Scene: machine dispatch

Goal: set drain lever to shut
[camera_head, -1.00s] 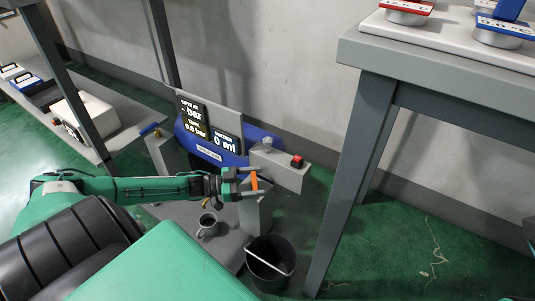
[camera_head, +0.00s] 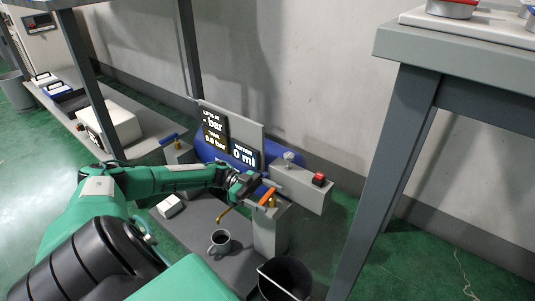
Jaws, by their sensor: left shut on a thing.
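The orange lever (camera_head: 267,196) sits on top of a grey post (camera_head: 269,228) in front of the blue tank (camera_head: 207,151). My left gripper (camera_head: 265,192) is at this lever, with its fingers shut on it. The fingers partly cover the lever, so its exact angle is hard to tell. A brass spout (camera_head: 223,214) points down above a grey mug (camera_head: 219,241). A blue lever (camera_head: 168,138) stands on another post at the tank's left. My right gripper is not in view.
A grey box with a red button (camera_head: 319,179) and a pale knob (camera_head: 289,157) stands just behind the lever. A black bucket (camera_head: 282,279) is below the post. A table leg (camera_head: 388,160) rises at the right. A small white block (camera_head: 170,206) lies on the low platform.

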